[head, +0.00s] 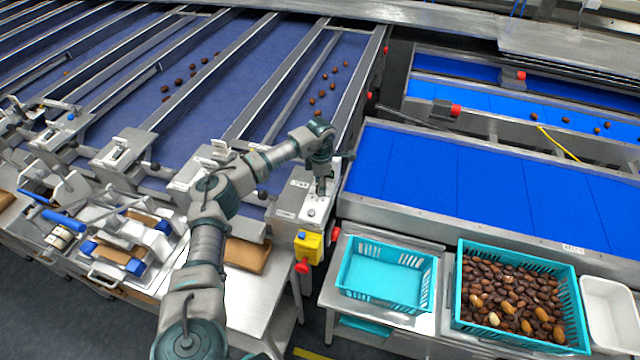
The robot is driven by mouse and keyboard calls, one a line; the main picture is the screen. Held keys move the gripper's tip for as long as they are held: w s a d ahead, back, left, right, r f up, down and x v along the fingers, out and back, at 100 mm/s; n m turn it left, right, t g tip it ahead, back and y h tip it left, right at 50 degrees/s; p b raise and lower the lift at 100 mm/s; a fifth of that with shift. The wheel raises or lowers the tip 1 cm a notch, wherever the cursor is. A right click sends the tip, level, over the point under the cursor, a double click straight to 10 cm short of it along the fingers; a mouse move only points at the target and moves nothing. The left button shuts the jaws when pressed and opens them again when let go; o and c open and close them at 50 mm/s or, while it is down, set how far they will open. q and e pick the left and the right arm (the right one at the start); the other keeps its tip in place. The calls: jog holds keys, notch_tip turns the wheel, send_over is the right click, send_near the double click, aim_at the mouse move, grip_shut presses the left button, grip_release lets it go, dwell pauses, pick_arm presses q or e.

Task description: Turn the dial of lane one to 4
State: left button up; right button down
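My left arm reaches in from the bottom left, and my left gripper (321,190) points down over a grey metal control box (291,205) at the near end of the rightmost blue lane (335,75). The fingertips are small and dark here, and I cannot tell whether they are open or shut. A small round knob-like part (312,212) shows on top of the box just below the fingertips. The dial's number is too small to read, and the gripper may hide part of it. My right gripper is not in view.
A yellow box with a red button (307,246) hangs on the front below the control box. An empty turquoise crate (345,272), a crate full of dates (462,290) and a white bin (612,300) stand at the right. A blue conveyor (480,180) runs behind them.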

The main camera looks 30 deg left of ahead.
pick_arm(q)
jog(key=shift+w, duration=0.1)
jog(key=shift+a+r, duration=0.1)
jog(key=shift+r, duration=0.1)
notch_tip(320, 180, up, 11)
jog(key=shift+r, duration=0.2)
jog(key=shift+w+f, duration=0.1)
dwell(0.5)
